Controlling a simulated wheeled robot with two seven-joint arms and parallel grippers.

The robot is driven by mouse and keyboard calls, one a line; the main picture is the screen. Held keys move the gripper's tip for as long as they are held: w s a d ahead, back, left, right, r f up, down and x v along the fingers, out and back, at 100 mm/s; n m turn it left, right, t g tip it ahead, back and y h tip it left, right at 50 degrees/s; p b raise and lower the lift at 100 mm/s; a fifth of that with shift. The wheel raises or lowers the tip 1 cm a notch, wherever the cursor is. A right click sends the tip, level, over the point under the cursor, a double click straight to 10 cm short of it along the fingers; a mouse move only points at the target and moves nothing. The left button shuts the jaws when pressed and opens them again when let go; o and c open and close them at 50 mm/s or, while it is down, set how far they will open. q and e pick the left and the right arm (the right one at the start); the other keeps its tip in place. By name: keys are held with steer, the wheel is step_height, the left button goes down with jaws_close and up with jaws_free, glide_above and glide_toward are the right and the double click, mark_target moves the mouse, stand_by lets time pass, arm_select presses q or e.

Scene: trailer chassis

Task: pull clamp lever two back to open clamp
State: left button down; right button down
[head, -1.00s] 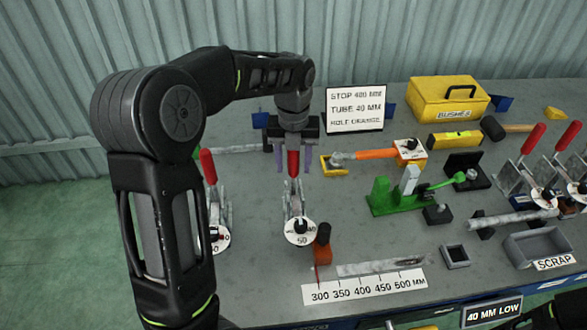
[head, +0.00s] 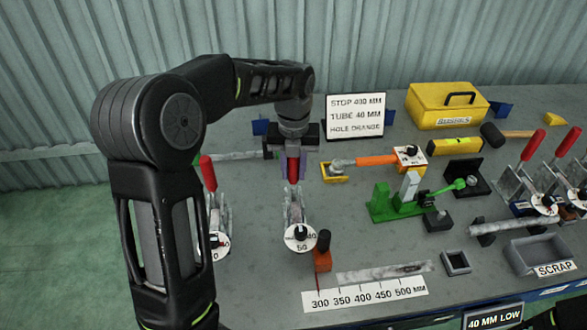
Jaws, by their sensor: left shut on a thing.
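Several toggle clamps with red levers stand on the grey bench. The second clamp from the left (head: 294,213) has its red lever (head: 293,172) tilted back, with a round white dial (head: 300,237) at its front. My left gripper (head: 293,168) points down with its purple fingers shut on that red lever; the fingers hide part of the handle. The leftmost clamp's red lever (head: 208,174) stands upright, partly hidden by my left arm. My right gripper is not in view.
A sign (head: 355,117) stands behind the gripper. An orange-handled tool (head: 375,160) and a green clamp (head: 400,200) lie to the right. A ruler strip (head: 365,294), orange block (head: 322,257) and scrap bin (head: 540,249) are in front. Two more red-lever clamps stand far right.

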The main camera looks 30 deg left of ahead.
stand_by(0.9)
arm_select(q)
steer(key=shift+w+r, duration=0.1)
steer(key=shift+r, duration=0.05)
steer(key=w+a+g+h+p, duration=0.1)
steer(key=p, duration=0.3)
steer(key=shift+w+a+r, duration=0.1)
steer(key=shift+w, duration=0.05)
steer(key=shift+w+a+f+g+h+p, duration=0.3)
steer(key=shift+w+f+g+p, duration=0.15)
steer(key=shift+g+p, duration=0.2)
